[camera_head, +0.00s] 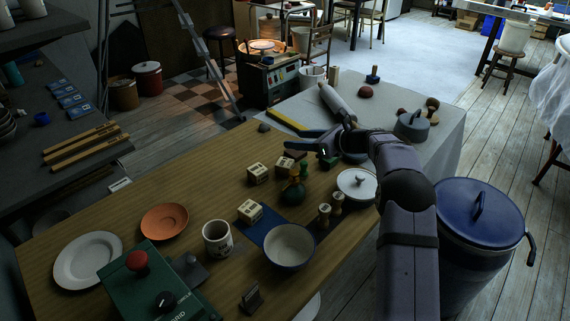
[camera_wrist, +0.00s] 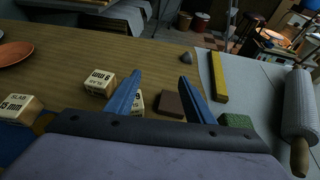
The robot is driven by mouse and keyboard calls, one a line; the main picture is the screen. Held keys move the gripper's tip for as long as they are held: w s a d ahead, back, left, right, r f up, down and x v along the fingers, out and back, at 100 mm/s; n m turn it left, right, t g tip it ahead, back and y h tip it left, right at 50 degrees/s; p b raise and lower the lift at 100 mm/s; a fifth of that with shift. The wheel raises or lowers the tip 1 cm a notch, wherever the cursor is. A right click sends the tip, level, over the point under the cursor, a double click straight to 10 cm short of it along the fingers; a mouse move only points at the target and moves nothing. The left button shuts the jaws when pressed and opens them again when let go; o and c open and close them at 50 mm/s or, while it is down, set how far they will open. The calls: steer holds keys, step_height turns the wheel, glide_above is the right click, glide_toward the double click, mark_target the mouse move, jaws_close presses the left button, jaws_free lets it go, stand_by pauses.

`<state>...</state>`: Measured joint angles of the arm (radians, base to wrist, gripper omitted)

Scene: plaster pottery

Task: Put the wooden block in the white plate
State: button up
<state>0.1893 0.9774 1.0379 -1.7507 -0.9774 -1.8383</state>
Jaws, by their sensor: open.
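Several pale wooden blocks with printed labels stand on the wooden table: one (camera_head: 257,173) left of my gripper, one (camera_head: 284,166) beside it, and one (camera_head: 249,211) nearer the blue mat. The wrist view shows a labelled block (camera_wrist: 99,83) left of the fingers, one (camera_wrist: 137,103) partly hidden behind the left finger, and one (camera_wrist: 18,113) at the left edge. The white plate (camera_head: 76,262) lies empty at the table's left. My gripper (camera_head: 296,140) is open and empty above the table, beyond the blocks; its blue fingers (camera_wrist: 161,79) are spread.
An orange saucer (camera_head: 164,221), a mug (camera_head: 217,239) and a green box (camera_head: 158,284) with a red knob stand near the plate. A brown block (camera_wrist: 171,104) lies below the fingers.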

steer(key=w+a+r+m+t+h+p, duration=0.2)
steer(key=w+a+m+t+h, duration=0.15)
steer(key=a+m, duration=0.2)
steer(key=m+g+h+p, duration=0.4)
steer(key=m+h+p, duration=0.1)
steer(key=m+h, duration=0.5)
glide_toward(284, 163)
steer(key=f+n, duration=0.1)
steer(key=shift+h, duration=0.25)
steer(key=shift+w+r+p+x, duration=0.1)
steer(key=shift+w+p+x, duration=0.1)
steer(key=shift+x, duration=1.85)
steer(key=shift+w+r+p+x, duration=0.1)
steer(key=shift+p+x, duration=0.05)
steer(key=shift+x, duration=1.85)
steer(key=shift+c, duration=0.2)
steer(key=c, duration=0.8)
steer(key=shift+a, duration=0.1)
steer(key=shift+c, duration=0.2)
step_height(284, 163, up, 10)
steer(key=shift+p, duration=0.35)
